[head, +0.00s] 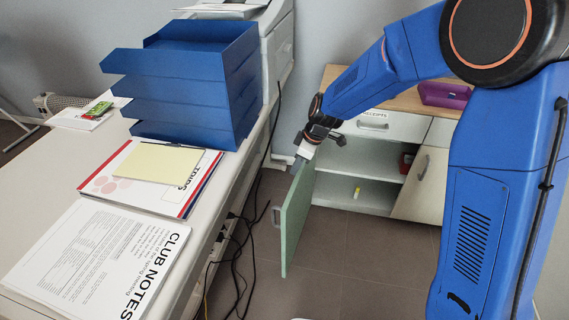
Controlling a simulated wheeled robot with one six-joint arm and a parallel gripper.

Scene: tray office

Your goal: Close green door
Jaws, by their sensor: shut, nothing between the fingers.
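The green door (296,222) stands swung open from the low cabinet (374,155), its edge toward me. Shelves behind it are exposed. My gripper (299,160) is shut and empty, at the top edge of the green door near its left side. I cannot tell whether it touches the door. A small handle (276,216) shows on the door's left side.
A desk (110,210) on the left holds a blue letter tray (185,80), papers and a "CLUB NOTES" sheet (100,262). Dark cables (240,262) hang beside it to the floor. A drawer labelled "RECEIPTS" (385,127) and a beige door (420,185) are closed. Floor in front is clear.

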